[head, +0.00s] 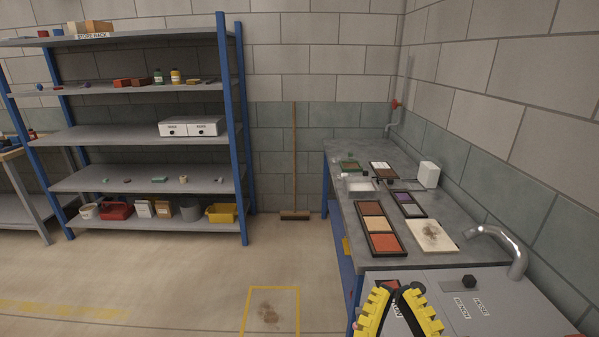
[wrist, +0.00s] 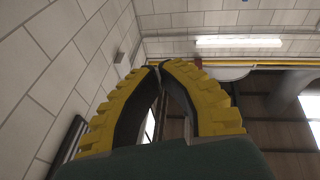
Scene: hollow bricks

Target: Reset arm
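My gripper (head: 399,292) shows at the bottom of the head view, over the near end of the workbench (head: 453,204). Its two yellow-ridged fingers lean together and their tips meet or nearly meet. In the wrist view the fingertips (wrist: 158,66) also come together at the top, with nothing held between them. The wrist view looks toward the upper wall, a ceiling lamp (wrist: 240,42) and a dark shuttered area. No bench object shows in the wrist view.
The bench holds trays of coloured slabs (head: 379,229), a stained board (head: 432,236), a white box (head: 428,174) and a curved metal tap (head: 505,246). A store rack (head: 239,130) stands left. A broom (head: 294,160) leans on the back wall.

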